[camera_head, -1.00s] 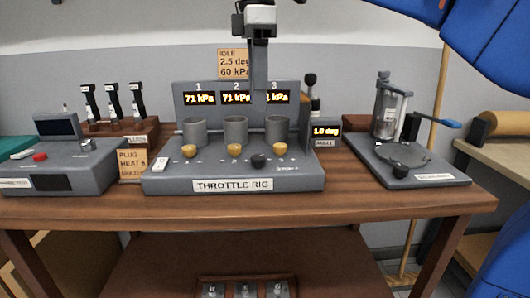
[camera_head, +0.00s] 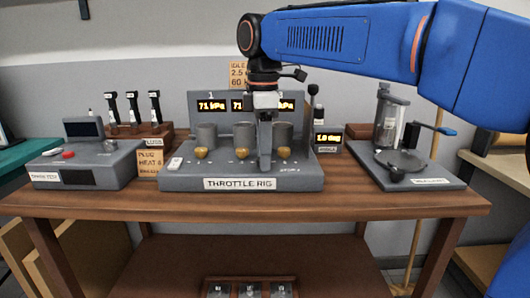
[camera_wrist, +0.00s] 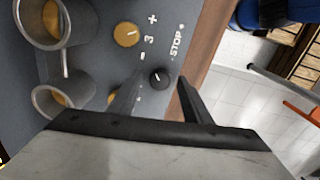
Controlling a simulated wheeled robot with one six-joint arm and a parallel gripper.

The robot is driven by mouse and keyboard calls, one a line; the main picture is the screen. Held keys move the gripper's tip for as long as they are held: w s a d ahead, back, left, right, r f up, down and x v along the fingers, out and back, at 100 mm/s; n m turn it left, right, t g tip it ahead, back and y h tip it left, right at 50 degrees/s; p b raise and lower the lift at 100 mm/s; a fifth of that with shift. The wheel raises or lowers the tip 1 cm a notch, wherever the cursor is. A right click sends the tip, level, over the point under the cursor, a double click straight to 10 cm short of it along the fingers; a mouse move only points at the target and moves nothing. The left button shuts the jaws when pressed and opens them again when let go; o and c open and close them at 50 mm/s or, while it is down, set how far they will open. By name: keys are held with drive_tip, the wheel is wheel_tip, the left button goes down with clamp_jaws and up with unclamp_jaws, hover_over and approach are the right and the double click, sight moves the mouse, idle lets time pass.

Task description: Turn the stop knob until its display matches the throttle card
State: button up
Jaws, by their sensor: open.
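The black stop knob (camera_wrist: 159,76) shows in the wrist view beside the printed word STOP, its white pointer line upward. My gripper (camera_wrist: 160,80) is open, with a finger on either side of the knob; contact cannot be told. In the head view my gripper (camera_head: 265,168) hangs down over the front of the throttle rig (camera_head: 180,182) and hides the knob. The small angle display (camera_head: 328,138) right of the rig reads 1.0 deg. The throttle card (camera_head: 237,72) behind the rig is partly covered by my arm; earlier it read idle, 2.5 deg, 60 kPa.
Gold knobs (camera_head: 284,153) sit close to the stop knob, one beside the number 3 (camera_wrist: 126,35). Grey cylinders (camera_head: 206,134) stand behind them. A grey tester (camera_head: 85,165) is at left, and a stand with a glass jar (camera_head: 388,112) at right.

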drive_tip(key=shift+c, duration=0.4)
drive_tip(key=c, duration=1)
drive_tip(key=m, duration=1)
drive_tip(key=shift+m, duration=2.3)
